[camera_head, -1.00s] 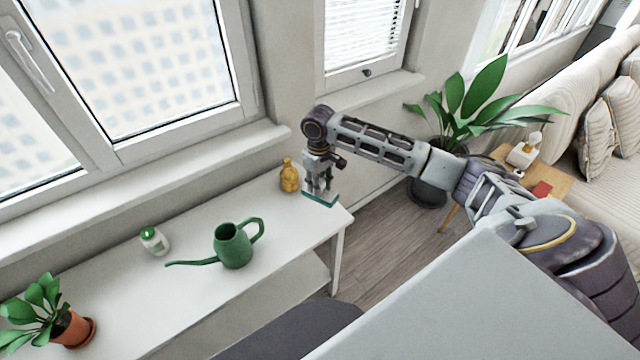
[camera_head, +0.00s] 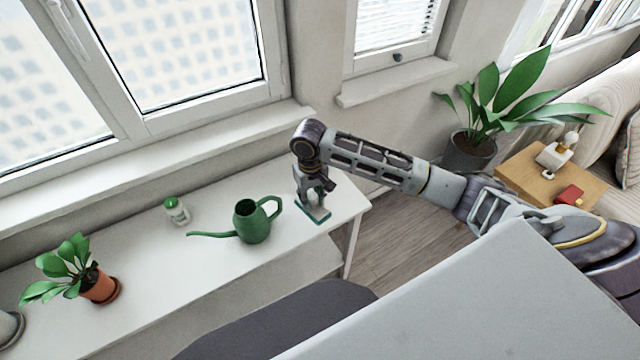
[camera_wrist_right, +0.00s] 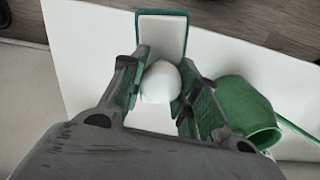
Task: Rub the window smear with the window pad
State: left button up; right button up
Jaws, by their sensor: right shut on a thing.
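My right gripper (camera_head: 314,196) is shut on the white rounded knob (camera_wrist_right: 161,82) of the window pad. The pad (camera_head: 318,217) is a flat plate with a green edge and pale face; it also shows beyond the fingers in the right wrist view (camera_wrist_right: 162,32). It is over the right end of the white table, right of the green watering can. I cannot tell whether it touches the tabletop. The large window (camera_head: 180,50) is at the upper left; I cannot make out a smear on its glass. My left gripper is not in view.
The watering can (camera_head: 252,222) stands close to the pad, its handle towards it. A green-capped white bottle (camera_head: 177,211) and a potted plant (camera_head: 88,277) are farther left on the white table (camera_head: 150,290). A sill (camera_head: 150,150) runs below the window.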

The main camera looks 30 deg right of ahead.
aim_at(312, 195)
jog(key=shift+d+r+p, duration=0.1)
jog(key=shift+r+p, duration=0.45)
jog(key=shift+r, duration=0.05)
notch_tip(312, 195, up, 8)
jog(key=p, duration=0.8)
jog(key=shift+r, duration=0.25)
jog(key=shift+r+p, duration=0.45)
jog(key=shift+p, duration=0.1)
